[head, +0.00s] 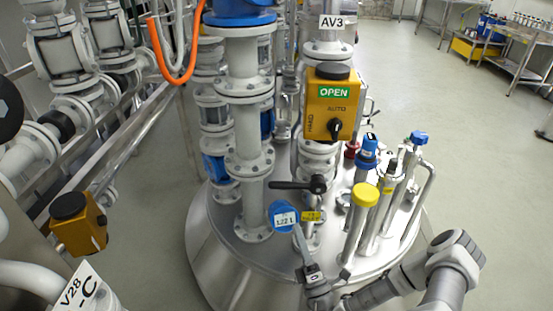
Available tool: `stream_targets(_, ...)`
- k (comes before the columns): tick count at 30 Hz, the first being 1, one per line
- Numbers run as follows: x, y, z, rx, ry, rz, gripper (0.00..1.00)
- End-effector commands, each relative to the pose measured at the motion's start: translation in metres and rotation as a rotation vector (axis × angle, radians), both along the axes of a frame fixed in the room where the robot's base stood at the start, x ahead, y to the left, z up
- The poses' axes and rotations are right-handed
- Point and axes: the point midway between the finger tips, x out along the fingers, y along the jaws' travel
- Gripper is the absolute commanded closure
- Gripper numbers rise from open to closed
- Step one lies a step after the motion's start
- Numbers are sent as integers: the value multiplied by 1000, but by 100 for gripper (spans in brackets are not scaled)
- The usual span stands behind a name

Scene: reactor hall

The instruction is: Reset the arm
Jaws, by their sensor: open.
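My grey arm (447,268) shows at the bottom right, in front of the steel vessel (222,262). Its bent joint is just right of the vessel's lid, and a link runs left along the bottom edge. I cannot make out my gripper's fingers; the arm's end is not clearly seen among the fittings at the bottom. No object is seen held by the arm.
On the lid stand a yellow-capped tube (357,222), a blue-capped tube (416,142), a black lever (298,185) and a flanged pipe (250,150). A yellow AV3 box (333,105) reads OPEN. A yellow-boxed valve (78,223) is left. Floor (490,190) at right is clear.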

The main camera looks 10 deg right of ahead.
Motion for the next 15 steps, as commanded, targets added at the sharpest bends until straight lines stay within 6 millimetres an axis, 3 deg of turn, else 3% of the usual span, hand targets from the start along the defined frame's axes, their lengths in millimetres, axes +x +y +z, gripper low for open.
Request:
stream_targets(5, 0, 3, 9, -31, -20, 28, 42)
stream_targets(15, -12, 43, 78, -325, -208, 294, 42)
